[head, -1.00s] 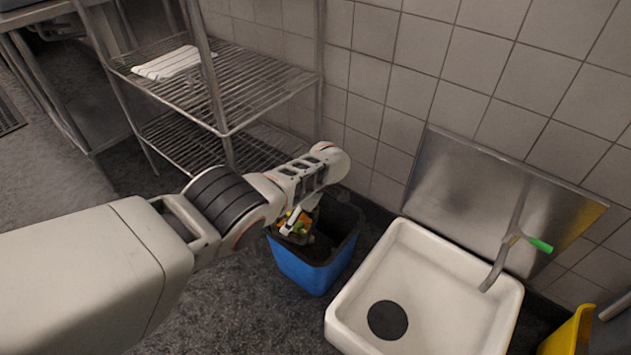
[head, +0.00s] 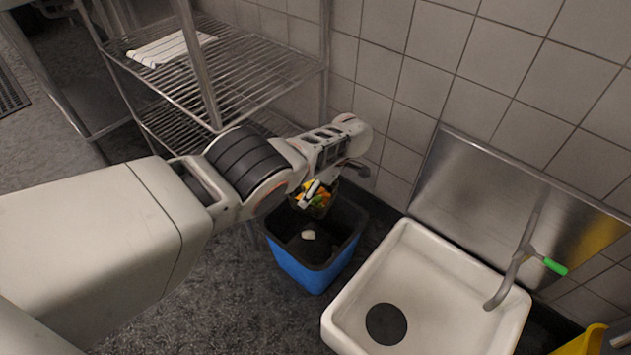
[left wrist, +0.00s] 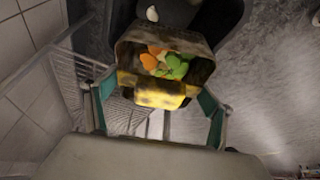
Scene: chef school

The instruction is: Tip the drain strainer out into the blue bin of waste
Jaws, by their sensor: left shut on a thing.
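The drain strainer (head: 318,205) is a small grimy box with orange, green and yellow scraps inside. My left gripper (head: 312,192) is shut on it over the back part of the blue bin (head: 302,272). In the left wrist view the strainer (left wrist: 190,47) sits between the two teal-padded fingers of my left gripper (left wrist: 158,95), its open top and scraps facing the camera. The bin's dark inside shows beyond it in the wrist view, with a pale bit (left wrist: 152,13). In the head view a pale bit (head: 308,235) lies in the bin. My right gripper is out of view.
A white sink (head: 440,290) with a tap (head: 520,268) stands right of the bin. A wire shelf rack (head: 225,75) with a white cloth (head: 172,48) is behind on the left. The tiled wall is close behind. A yellow object (head: 585,342) is at lower right.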

